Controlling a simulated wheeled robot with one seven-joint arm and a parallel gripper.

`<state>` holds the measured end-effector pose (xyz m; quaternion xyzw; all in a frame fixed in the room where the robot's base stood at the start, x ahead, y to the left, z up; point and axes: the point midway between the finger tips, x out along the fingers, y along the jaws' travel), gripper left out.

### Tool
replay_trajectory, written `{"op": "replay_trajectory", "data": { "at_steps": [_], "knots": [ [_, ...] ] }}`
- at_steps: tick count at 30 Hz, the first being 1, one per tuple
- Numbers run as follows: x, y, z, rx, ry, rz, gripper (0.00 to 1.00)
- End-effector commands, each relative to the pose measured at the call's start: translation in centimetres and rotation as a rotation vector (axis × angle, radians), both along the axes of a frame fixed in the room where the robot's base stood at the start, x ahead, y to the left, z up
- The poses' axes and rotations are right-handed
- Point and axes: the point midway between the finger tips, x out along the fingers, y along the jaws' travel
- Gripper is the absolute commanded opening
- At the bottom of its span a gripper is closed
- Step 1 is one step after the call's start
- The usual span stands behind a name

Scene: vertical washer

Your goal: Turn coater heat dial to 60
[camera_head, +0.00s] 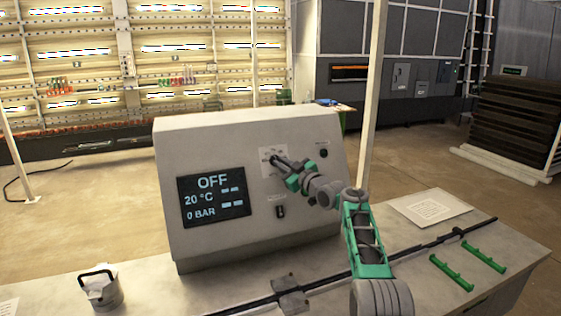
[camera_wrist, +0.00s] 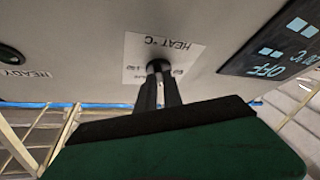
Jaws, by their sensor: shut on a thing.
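The coater's grey control box (camera_head: 200,150) stands on the table. Its dark display (camera_head: 213,196) reads OFF, 20 °C and 0 BAR. The heat dial (camera_wrist: 157,66) is a small black knob on a white label (camera_wrist: 135,52) marked HEAT °C. My gripper (camera_head: 277,162) reaches the panel from the right in the head view. In the wrist view my gripper's two dark fingers (camera_wrist: 159,92) are shut on the heat dial. The fingers cover most of the knob and part of the scale, so the dial's setting cannot be read.
A black knob (camera_head: 323,153) sits right of the dial, and a black switch (camera_head: 280,211) sits below. A bucket (camera_head: 101,288), a paper sheet (camera_head: 430,207) and green racks (camera_head: 452,272) are on the table. A pale post (camera_head: 372,90) stands behind the table.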

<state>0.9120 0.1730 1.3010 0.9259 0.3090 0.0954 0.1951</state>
Motion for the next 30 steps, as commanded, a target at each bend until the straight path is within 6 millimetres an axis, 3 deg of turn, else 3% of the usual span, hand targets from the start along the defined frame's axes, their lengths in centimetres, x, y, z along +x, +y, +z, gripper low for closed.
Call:
{"op": "replay_trajectory", "data": {
  "at_steps": [7, 8, 16, 30],
  "knots": [
    [-0.1, 0.3, 0.2, 0.001, -0.004, 0.004, 0.00],
    [-0.1, 0.3, 0.2, 0.001, -0.004, 0.004, 0.12],
    [0.0, 0.0, 0.1, 0.001, -0.002, 0.000, 0.33],
    [-0.9, -1.0, -0.5, 0.002, -0.003, -0.003, 0.33]
  ]
}}
